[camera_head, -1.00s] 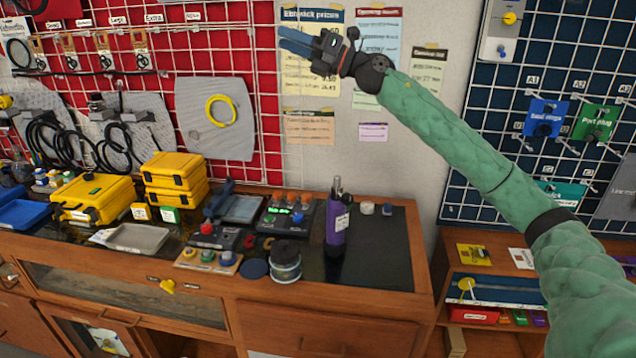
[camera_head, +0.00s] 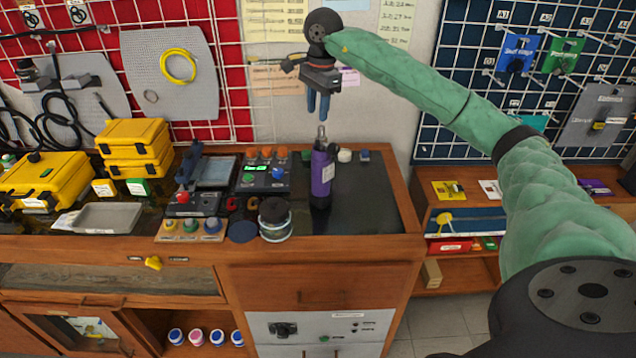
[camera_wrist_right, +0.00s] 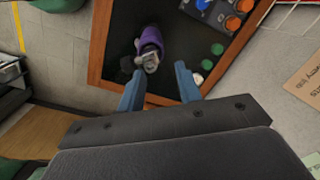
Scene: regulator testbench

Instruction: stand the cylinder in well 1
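The purple cylinder (camera_head: 321,178) stands upright on the dark counter top (camera_head: 365,200), with a pale label and a grey metal valve on top. In the right wrist view the cylinder (camera_wrist_right: 150,38) shows from above, beyond the fingertips and roughly between their lines. My right gripper (camera_head: 318,112) points down just above the valve, its blue fingers apart from the cylinder. In the right wrist view the gripper (camera_wrist_right: 160,82) is open and empty. No well marked 1 can be made out. My left gripper is not in view.
Left of the cylinder stand a spool (camera_head: 275,220), a control box with buttons (camera_head: 264,175) and a grey tray (camera_head: 108,217). Small round pieces, including a white one (camera_head: 345,155), lie behind it. The counter to its right is clear.

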